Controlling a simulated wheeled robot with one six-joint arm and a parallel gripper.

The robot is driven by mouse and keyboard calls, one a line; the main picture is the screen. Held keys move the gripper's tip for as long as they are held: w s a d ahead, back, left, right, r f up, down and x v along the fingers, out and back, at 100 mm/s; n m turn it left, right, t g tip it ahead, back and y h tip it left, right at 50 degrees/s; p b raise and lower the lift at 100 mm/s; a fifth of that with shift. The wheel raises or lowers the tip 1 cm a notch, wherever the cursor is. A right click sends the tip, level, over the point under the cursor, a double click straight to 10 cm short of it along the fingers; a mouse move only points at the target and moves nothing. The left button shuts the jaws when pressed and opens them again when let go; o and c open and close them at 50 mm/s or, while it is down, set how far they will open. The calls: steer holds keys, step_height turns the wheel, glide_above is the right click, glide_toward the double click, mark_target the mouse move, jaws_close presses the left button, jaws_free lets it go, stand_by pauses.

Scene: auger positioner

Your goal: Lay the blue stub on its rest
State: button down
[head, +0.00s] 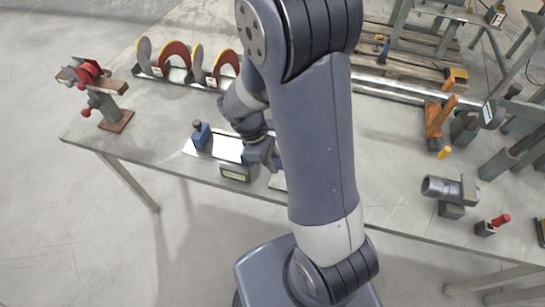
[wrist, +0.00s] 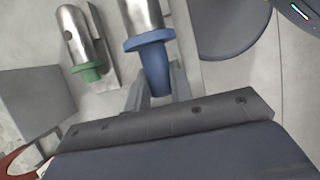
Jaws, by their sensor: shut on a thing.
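In the wrist view the blue stub (wrist: 149,42) has a blue collar and tapered blue end, with a bright metal cylinder beyond it. My gripper (wrist: 158,84) is shut on the tapered blue end, one finger on each side. The far end of the stub is cut off by the top of the picture. In the head view my gripper (head: 262,152) is low over the front of the bench, partly behind my arm; the stub cannot be made out there. I cannot tell which fixture is its rest.
A similar green-collared stub (wrist: 86,48) lies beside the held one. On the bench (head: 390,185) are a blue block with a knob (head: 200,136), a dark labelled block (head: 235,172), a red clamp stand (head: 95,90), and a grey cylinder in a holder (head: 442,187). Bare bench lies right of my arm.

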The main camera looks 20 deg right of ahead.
stand_by(0.3)
steer(key=shift+f+b, duration=2.1)
steer(key=shift+f, duration=0.7)
steer(key=c, duration=1.2)
jaws_free()
steer(key=shift+o, duration=0.2)
steer(key=v, duration=1.1)
steer(key=shift+p, duration=0.4)
steer(key=shift+s+d+f, duration=0.1)
